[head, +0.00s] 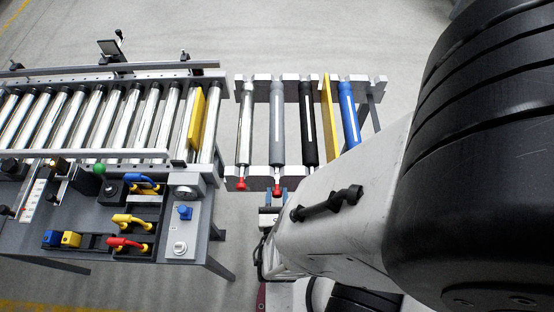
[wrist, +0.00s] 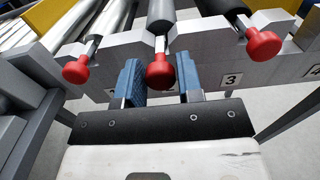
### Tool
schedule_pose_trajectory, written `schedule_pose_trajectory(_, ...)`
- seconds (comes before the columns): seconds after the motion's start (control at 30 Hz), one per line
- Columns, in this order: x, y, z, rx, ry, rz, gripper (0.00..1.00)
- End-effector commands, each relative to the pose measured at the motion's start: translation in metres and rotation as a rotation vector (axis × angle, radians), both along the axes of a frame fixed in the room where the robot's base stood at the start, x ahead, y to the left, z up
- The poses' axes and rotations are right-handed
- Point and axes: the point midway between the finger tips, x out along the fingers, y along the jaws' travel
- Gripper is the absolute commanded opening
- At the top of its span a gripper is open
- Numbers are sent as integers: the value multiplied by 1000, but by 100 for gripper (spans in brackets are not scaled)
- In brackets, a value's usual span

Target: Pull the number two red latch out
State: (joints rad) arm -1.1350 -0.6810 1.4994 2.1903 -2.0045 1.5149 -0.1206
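The middle red latch knob (wrist: 160,76) sits at the end of the grey roller and lies between my gripper's two blue fingers. It also shows in the head view (head: 277,191). My gripper (wrist: 158,62) is open around it, with a narrow gap seeming to remain on each side. The left red knob (wrist: 76,72) also shows in the head view (head: 241,184). In the head view, my gripper (head: 271,205) is partly hidden by my arm.
The roller rack also holds a yellow plate (head: 330,115) and a blue roller (head: 349,113). Left stands a conveyor (head: 110,115) with a control panel (head: 182,230) carrying coloured handles. The floor below the rack is free.

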Motion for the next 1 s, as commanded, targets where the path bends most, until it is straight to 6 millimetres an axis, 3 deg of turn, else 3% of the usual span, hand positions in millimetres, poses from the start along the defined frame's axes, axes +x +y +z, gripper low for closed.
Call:
schedule_pose_trajectory(0.03, 0, 0, 0, 0, 0, 0, 42)
schedule_pose_trajectory(0.13, 0, 0, 0, 0, 0, 0, 55)
schedule_pose_trajectory(1.0, 9, 0, 0, 2, 1, -3, 55)
